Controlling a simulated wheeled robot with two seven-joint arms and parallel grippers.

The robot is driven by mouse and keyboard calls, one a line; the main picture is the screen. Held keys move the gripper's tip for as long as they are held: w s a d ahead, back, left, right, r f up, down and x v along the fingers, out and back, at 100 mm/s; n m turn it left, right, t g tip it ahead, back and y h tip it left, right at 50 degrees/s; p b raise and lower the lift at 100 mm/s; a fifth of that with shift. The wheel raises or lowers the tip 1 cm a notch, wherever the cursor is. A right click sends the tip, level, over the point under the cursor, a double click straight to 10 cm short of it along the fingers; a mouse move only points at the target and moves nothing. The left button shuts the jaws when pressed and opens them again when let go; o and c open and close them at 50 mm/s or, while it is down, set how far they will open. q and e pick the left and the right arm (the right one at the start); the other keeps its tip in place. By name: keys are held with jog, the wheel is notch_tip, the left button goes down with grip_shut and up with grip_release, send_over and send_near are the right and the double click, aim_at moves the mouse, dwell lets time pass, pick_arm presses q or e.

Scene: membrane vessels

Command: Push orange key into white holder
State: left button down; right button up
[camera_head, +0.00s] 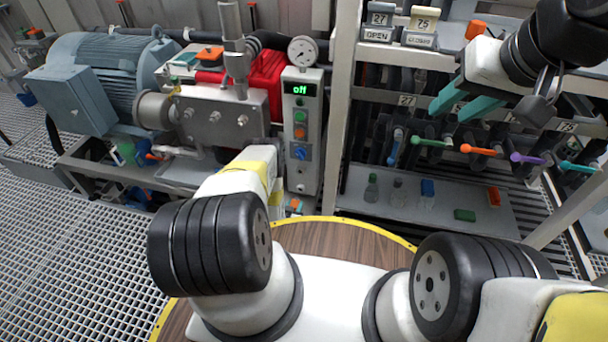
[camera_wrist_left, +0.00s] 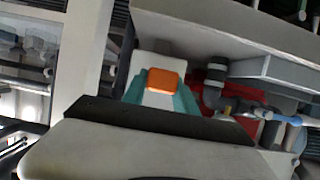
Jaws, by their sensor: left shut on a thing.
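In the left wrist view, an orange block that looks like the orange key (camera_wrist_left: 165,82) sits between the teal fingers of my left gripper (camera_wrist_left: 160,92), which is shut on it. A white piece (camera_wrist_left: 152,62) lies right behind the key; I cannot tell whether it is the white holder or whether they touch.
A grey control box (camera_head: 302,130) reading "off" stands beside the steel pump block (camera_head: 215,120) and blue motor (camera_head: 110,82). At right, a rack carries coloured handles (camera_head: 480,150) above a grey tray (camera_head: 400,203) with small bottles. An orange block (camera_head: 475,29) sits on its top.

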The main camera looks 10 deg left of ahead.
aim_at(297, 199)
pick_arm(q)
jog(key=shift+s+f, duration=0.15)
jog(key=shift+f, duration=0.3)
jog(key=shift+w+d, duration=0.1)
jog(key=shift+w, duration=2.85)
jog(key=shift+w, duration=0.45)
jog(key=c, duration=0.9)
grip_release()
jog(key=shift+v, duration=3.95)
